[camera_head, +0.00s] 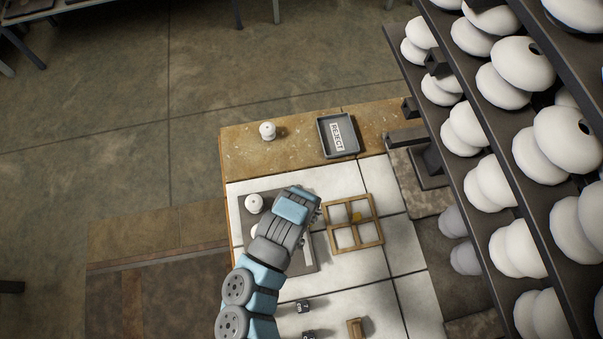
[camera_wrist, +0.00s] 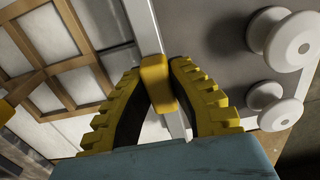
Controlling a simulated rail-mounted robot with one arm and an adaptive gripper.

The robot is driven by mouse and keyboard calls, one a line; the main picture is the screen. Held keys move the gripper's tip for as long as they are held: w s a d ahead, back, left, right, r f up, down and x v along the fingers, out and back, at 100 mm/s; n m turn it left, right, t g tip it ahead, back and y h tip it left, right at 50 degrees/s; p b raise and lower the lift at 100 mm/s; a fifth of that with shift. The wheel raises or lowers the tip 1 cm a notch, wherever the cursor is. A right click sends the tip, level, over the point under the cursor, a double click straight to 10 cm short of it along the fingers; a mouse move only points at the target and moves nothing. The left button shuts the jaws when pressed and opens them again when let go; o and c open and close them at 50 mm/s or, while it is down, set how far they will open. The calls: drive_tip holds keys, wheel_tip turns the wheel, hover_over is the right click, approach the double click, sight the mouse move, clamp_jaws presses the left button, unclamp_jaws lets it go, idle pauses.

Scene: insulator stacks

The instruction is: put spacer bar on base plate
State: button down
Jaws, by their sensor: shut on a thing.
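My gripper (camera_wrist: 155,88) is shut on a small ochre-yellow block in the wrist view, which I take to be the spacer bar (camera_wrist: 154,72). The block sits between the two yellow-and-black fingertips. The grey base plate (camera_wrist: 208,28) is just right of the fingers in the wrist view. A pale strip (camera_wrist: 142,25) runs along its near side, below the block. In the head view the base plate (camera_head: 265,190) is partly covered by my arm, and the fingertips and held block are hidden. I cannot tell the block's height above the plate.
White insulators (camera_wrist: 282,38) stand on the plate; one also shows in the head view (camera_head: 254,203). A divided wooden tray (camera_head: 376,207) holds a yellow piece (camera_head: 356,217). A reject tray (camera_head: 324,142) and another insulator (camera_head: 267,131) are at the back. Loaded racks (camera_head: 478,145) fill the right.

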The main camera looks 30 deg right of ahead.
drive_tip(key=shift+f, duration=1.5)
drive_tip(key=c, duration=1.1)
unclamp_jaws()
drive_tip(key=shift+c, duration=0.2)
drive_tip(key=shift+r, duration=0.15)
wheel_tip(320, 180, up, 10)
drive_tip(key=shift+w+f, duration=0.1)
drive_tip(key=shift+w, duration=0.05)
drive_tip(key=shift+r, duration=0.95)
